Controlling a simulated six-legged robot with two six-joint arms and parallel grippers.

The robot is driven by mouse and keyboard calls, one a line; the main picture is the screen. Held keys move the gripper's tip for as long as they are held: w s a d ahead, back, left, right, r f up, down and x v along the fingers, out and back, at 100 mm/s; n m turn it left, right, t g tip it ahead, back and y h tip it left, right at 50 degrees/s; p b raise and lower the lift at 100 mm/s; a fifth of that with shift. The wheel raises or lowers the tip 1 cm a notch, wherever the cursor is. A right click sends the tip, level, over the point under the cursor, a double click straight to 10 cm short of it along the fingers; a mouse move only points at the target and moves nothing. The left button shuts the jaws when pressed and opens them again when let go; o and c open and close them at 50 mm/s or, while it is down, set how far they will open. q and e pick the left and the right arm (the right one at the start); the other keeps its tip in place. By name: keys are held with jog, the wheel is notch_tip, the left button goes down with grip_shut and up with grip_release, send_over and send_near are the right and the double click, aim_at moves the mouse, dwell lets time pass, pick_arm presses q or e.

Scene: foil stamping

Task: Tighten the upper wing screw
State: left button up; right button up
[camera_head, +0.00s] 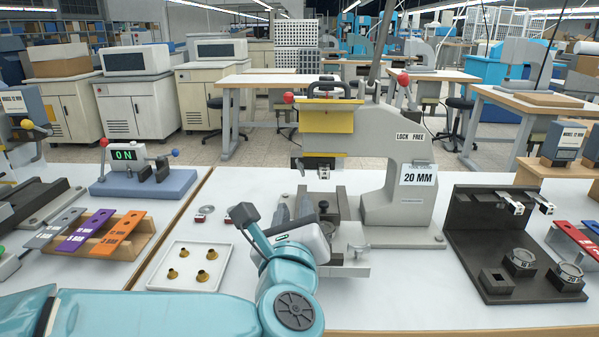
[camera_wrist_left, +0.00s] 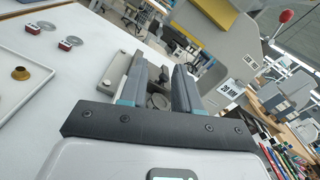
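The grey stamping press (camera_head: 380,150) stands right of centre in the head view, with a yellow block (camera_head: 326,120) under its dark top handle. I cannot clearly make out the upper wing screw in either view. My left gripper (camera_head: 303,208) is at the press's lower front left, below the stamping head. Its two fingers stand apart in the left wrist view (camera_wrist_left: 158,74). Between them show grey metal parts (camera_wrist_left: 157,100) of the press base; I see no grip on them. The gripper body and my teal arm hide part of the base. My right gripper is not in view.
A white tray (camera_head: 152,284) with several brass pieces lies left of my gripper. Colored strips on a wooden rack (camera_head: 86,249) and an "ON" switch box (camera_head: 140,181) are farther left. A dark fixture (camera_head: 460,235) stands right of the press.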

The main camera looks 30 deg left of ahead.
aim_at(300, 169)
pick_arm(q)
jog(key=x, duration=1.4)
jog(key=shift+w+a, duration=0.1)
jog(key=shift+a, duration=0.1)
grip_shut()
